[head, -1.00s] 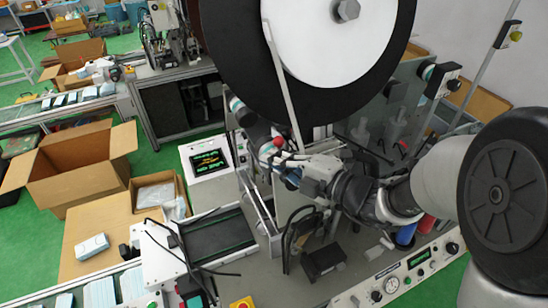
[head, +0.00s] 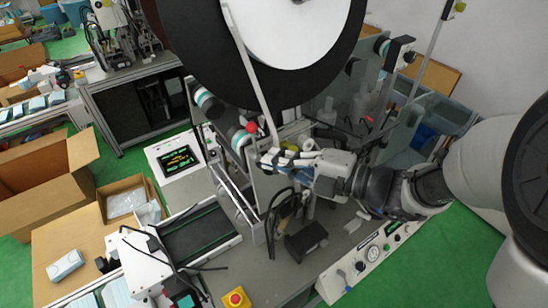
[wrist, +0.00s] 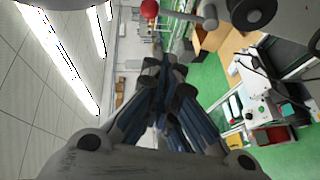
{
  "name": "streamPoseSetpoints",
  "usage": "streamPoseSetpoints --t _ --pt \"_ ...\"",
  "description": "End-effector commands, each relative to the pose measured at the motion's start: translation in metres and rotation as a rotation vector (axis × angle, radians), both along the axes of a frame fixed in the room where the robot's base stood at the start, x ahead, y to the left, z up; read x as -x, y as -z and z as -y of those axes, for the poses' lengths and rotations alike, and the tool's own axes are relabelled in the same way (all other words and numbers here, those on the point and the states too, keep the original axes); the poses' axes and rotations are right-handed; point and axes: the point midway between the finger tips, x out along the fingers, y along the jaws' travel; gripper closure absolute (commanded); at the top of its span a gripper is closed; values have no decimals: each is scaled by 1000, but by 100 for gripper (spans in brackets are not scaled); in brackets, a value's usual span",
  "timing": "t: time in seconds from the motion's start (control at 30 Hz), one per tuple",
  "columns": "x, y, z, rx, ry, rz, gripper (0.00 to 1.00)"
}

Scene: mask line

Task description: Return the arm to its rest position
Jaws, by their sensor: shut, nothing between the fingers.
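My arm (head: 430,187) reaches in from the right of the head view, across the machine bench, with its wrist near the roller column under the big reel. My gripper (wrist: 165,70) shows in the middle of the wrist view, its dark bluish fingers together with nothing between them. In the head view the fingers are hard to make out among the machine parts. The wrist view looks past the fingers along the room, with the ceiling lights on the left and green floor on the right.
The large black and white reel (head: 290,35) hangs close above my wrist. A red knob (head: 251,127) on the machine is near it. A control panel (head: 370,262) lies below the arm. Open cardboard boxes (head: 45,180) stand at left. Green floor is free at lower right.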

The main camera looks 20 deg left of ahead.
Motion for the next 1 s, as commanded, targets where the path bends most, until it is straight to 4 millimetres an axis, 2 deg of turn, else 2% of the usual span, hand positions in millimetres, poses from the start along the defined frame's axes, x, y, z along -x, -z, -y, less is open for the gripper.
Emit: streamPoseSetpoints --t 0.3,0.37,0.47,0.57,0.7,0.87,1.0 --pt "3 2 0 7 -10 20 100" --pt "9 8 2 29 -36 75 100" --pt "32 27 9 104 -130 274 100" --pt "64 59 25 218 -290 588 100" --pt "106 115 61 383 -578 1080 100" --pt "137 181 116 545 -980 1602 100" --pt "151 235 172 643 -1424 1988 100"
